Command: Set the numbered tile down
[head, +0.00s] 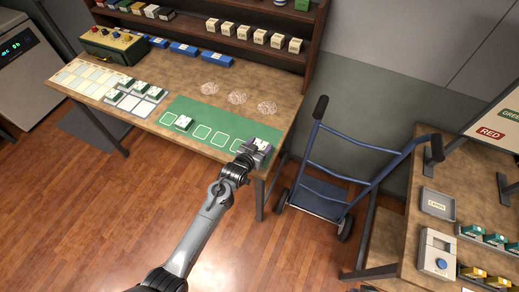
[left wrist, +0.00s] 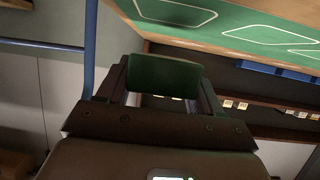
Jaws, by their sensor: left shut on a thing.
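My left gripper (head: 257,150) is over the right end of the green mat (head: 225,122), near the table's front right corner. It is shut on a numbered tile (head: 263,144), whose pale top shows between the fingers; its number is too small to read. In the left wrist view the tile's dark green side (left wrist: 165,75) sits between the two fingers. The mat has a row of white outlined squares. Another tile (head: 184,122) lies on a square toward the left. The gripper hides the square at the right end. I cannot tell whether the held tile touches the mat. My right gripper is not in view.
A board (head: 92,80) with pale squares and several tiles lies left of the mat. Three pale round patterns (head: 238,97) lie behind it. A shelf (head: 220,38) with small boxes stands at the back. A blue hand truck (head: 330,190) stands right of the table.

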